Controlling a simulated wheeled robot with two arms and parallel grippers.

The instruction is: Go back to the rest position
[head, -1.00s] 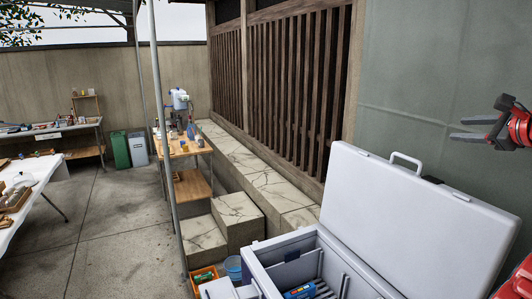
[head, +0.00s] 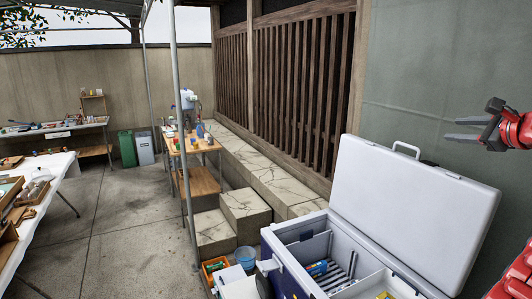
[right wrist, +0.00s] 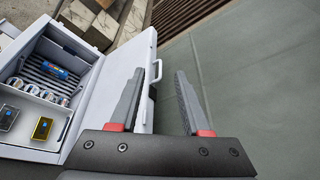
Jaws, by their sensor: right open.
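My right gripper (head: 465,130) is raised at the right edge of the head view, in front of the grey-green wall. Its jaws are open and nothing is between them. In the right wrist view its two dark fingers with red bases (right wrist: 162,90) stand apart over the cooler's lid edge and the wall. My left gripper is not in view.
A white cooler (head: 283,260) stands open at the lower right, its lid (head: 410,205) raised below my right gripper. Cans (right wrist: 35,88) and a blue item (right wrist: 57,71) lie inside. A blue bucket (head: 246,256), orange crate (head: 207,268), metal pole (head: 180,130) and stone blocks (head: 245,203) stand nearby.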

